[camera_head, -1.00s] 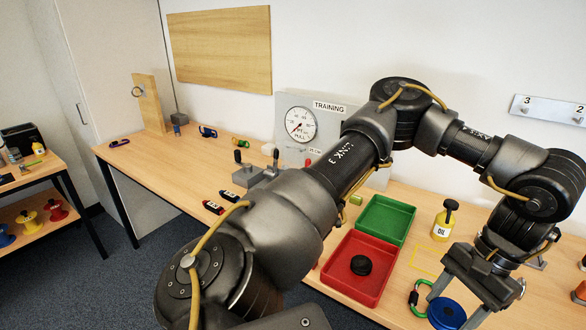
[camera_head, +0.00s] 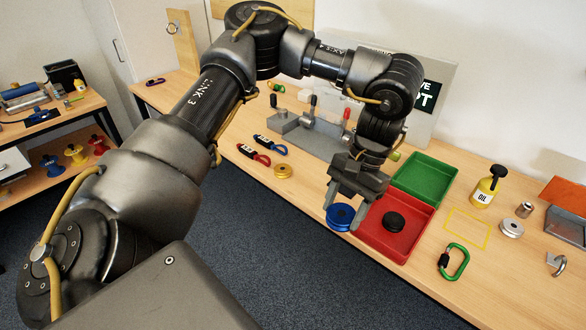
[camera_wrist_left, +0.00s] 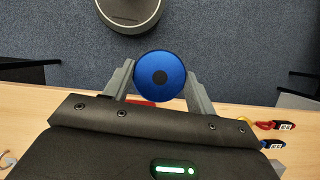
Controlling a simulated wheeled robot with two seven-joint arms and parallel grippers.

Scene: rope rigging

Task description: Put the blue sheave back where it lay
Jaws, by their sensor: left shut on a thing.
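My left gripper (camera_head: 344,214) is shut on the blue sheave (camera_head: 340,220), with one finger on each side of it. In the head view the sheave shows at the left side of the red tray (camera_head: 372,246), close to the table's front edge. In the left wrist view the sheave (camera_wrist_left: 158,62) is a round blue disc with a dark centre, between the fingertips and seen against the floor. Its height above the table is hard to tell. A yellow outlined rectangle (camera_head: 453,237), empty, is marked on the table right of the red tray. My right gripper is not in view.
A black disc (camera_head: 393,221) lies in the red tray; the green tray (camera_head: 426,182) adjoins behind. A green carabiner (camera_head: 453,262), oil bottle (camera_head: 486,187) and silver sheave (camera_head: 512,228) are at right. A yellow sheave (camera_head: 283,172) and red and blue carabiners lie left.

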